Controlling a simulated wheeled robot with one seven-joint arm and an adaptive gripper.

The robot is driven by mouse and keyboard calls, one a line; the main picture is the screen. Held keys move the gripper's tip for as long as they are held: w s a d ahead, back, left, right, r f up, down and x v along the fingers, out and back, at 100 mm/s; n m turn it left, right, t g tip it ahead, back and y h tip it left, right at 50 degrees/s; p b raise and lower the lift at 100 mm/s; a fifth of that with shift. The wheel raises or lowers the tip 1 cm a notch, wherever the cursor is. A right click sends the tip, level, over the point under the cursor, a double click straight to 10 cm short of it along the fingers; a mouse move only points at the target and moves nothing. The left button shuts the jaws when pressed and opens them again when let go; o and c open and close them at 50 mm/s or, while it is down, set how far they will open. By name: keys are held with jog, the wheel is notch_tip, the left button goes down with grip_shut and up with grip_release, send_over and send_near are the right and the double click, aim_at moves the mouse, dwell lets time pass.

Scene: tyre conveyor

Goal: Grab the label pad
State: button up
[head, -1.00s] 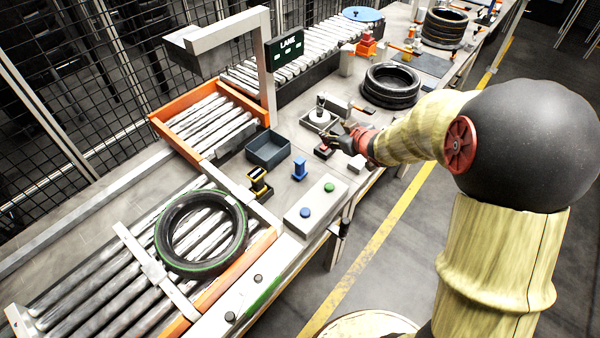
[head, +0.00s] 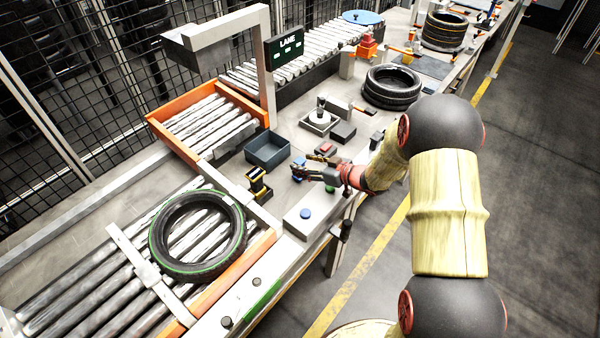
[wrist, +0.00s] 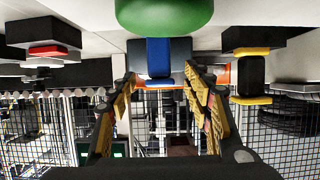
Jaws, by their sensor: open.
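No item is plainly marked as the label pad, and I cannot tell which one it is. A small blue piece with a dark base (wrist: 158,57) is straight ahead of my open gripper (wrist: 160,82), framed by the fingertips in the wrist view. In the head view the blue piece (head: 298,163) is partly hidden by my gripper (head: 303,172). A black block with a red top (head: 325,149) stands just behind my gripper, and shows at left in the wrist view (wrist: 50,50). A black and yellow piece (head: 258,184) stands to the left, at right in the wrist view (wrist: 250,70).
A dark open tray (head: 267,165) is behind left. A green-ringed tyre (head: 198,272) lies on the front rollers. Stacked tyres (head: 392,103) stand farther back.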

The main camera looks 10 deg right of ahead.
jog(key=x, duration=0.2)
jog(key=shift+w+a+f+b, duration=0.2)
jog(key=shift+w+b, duration=0.1)
jog(key=shift+r, duration=0.1)
grip_shut()
dwell(0.4)
